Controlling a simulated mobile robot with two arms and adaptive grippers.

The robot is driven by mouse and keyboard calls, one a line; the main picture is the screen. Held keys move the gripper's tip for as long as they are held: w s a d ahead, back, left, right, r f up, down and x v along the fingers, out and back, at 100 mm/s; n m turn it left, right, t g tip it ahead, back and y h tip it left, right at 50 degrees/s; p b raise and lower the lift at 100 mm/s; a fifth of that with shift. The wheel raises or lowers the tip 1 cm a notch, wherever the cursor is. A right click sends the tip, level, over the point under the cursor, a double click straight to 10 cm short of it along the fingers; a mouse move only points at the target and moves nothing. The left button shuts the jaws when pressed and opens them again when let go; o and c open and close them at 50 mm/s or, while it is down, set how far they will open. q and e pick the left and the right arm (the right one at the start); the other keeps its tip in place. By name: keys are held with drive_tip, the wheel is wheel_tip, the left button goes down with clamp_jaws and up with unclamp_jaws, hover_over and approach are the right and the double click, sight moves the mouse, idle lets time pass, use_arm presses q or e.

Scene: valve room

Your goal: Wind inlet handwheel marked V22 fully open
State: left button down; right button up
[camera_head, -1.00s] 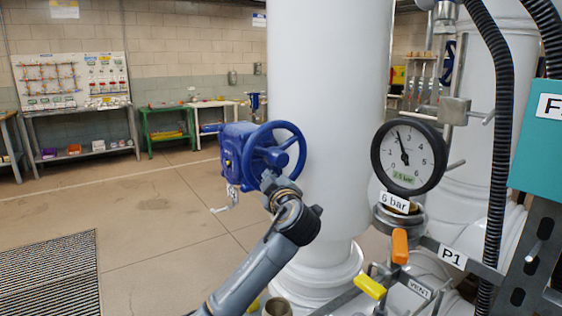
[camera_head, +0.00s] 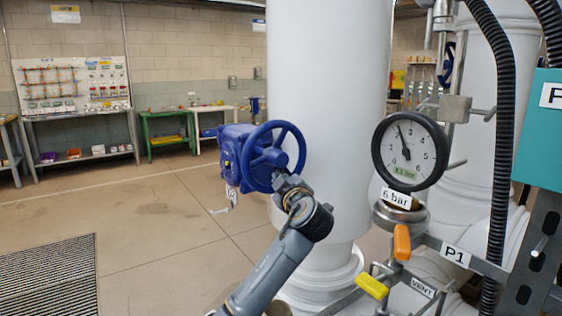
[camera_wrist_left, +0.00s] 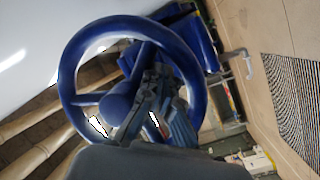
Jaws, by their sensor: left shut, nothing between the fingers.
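The blue handwheel (camera_head: 301,148) sits on a blue valve gearbox (camera_head: 236,146), left of the thick white pipe. No V22 mark is readable. My left gripper (camera_head: 284,183) is at the wheel's lower part, its wrist coming up from below. In the left wrist view the handwheel (camera_wrist_left: 72,62) fills the middle, with its hub and spokes showing. There the dark fingers of my left gripper (camera_wrist_left: 158,88) overlap the opening inside the rim, beside the hub. They look closed, with nothing held; whether they touch a spoke is unclear. My right gripper is not in view.
A round gauge (camera_head: 410,151) with a "6 bar" tag stands right of the wheel. Below it are orange (camera_head: 402,241) and yellow (camera_head: 371,286) lever handles. The white pipe (camera_head: 330,100) stands close behind the wheel. The floor at left is open, with a grate (camera_head: 48,275).

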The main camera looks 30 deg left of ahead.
use_arm(q)
drive_tip(key=shift+w+r, duration=0.1)
drive_tip(key=shift+w+d+r, duration=0.3)
drive_tip(key=shift+w, duration=0.3)
drive_tip(key=shift+w+d+r, duration=0.2)
drive_tip(key=shift+w+r, duration=0.3)
drive_tip(key=shift+w+d, duration=0.1)
drive_tip(key=shift+w, duration=0.1)
drive_tip(key=shift+r, duration=0.1)
